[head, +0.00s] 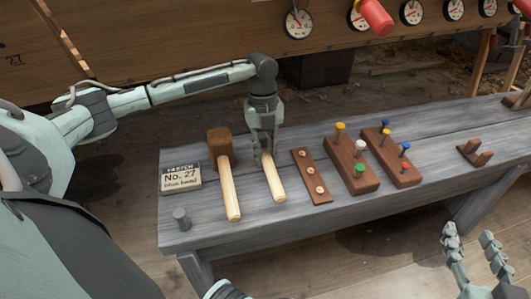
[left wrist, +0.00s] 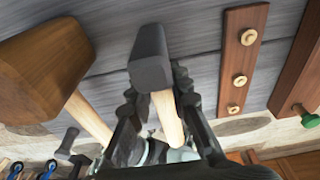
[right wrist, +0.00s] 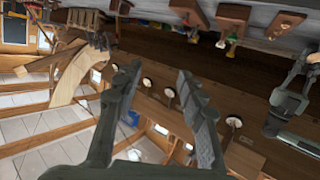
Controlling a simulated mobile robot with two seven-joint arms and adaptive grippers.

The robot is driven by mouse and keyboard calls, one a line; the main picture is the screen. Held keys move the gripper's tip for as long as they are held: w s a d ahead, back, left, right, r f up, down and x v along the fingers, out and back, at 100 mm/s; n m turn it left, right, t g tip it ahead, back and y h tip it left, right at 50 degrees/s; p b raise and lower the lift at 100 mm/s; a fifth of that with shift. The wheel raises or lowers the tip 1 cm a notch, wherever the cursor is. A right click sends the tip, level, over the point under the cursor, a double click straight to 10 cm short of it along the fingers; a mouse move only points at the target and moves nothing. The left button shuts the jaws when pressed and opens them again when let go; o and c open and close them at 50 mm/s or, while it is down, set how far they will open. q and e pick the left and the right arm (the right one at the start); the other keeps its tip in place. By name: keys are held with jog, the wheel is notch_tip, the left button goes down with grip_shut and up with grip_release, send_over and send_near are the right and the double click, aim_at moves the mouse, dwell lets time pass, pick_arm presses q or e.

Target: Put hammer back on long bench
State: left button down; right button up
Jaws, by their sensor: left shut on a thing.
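The hammer has a dark metal head (left wrist: 150,58) and a pale wooden handle (head: 273,180). My left gripper (head: 264,150) points down over the long bench (head: 300,222) and is shut on the hammer handle just below the head, as the left wrist view shows. In the head view the gripper hides the hammer head. The hammer is at the bench top between the mallet and a drilled strip; I cannot tell whether it touches the surface. My right gripper (head: 470,248) is open and empty, off the bench's front side; its spread fingers show in the right wrist view (right wrist: 158,85).
A wooden mallet (head: 228,190) lies close left of the hammer.

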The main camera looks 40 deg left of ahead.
pick_arm(q)
jog(key=shift+f, duration=0.2)
jog(key=c, duration=1.3)
grip_release()
jog(key=shift+f, duration=0.1)
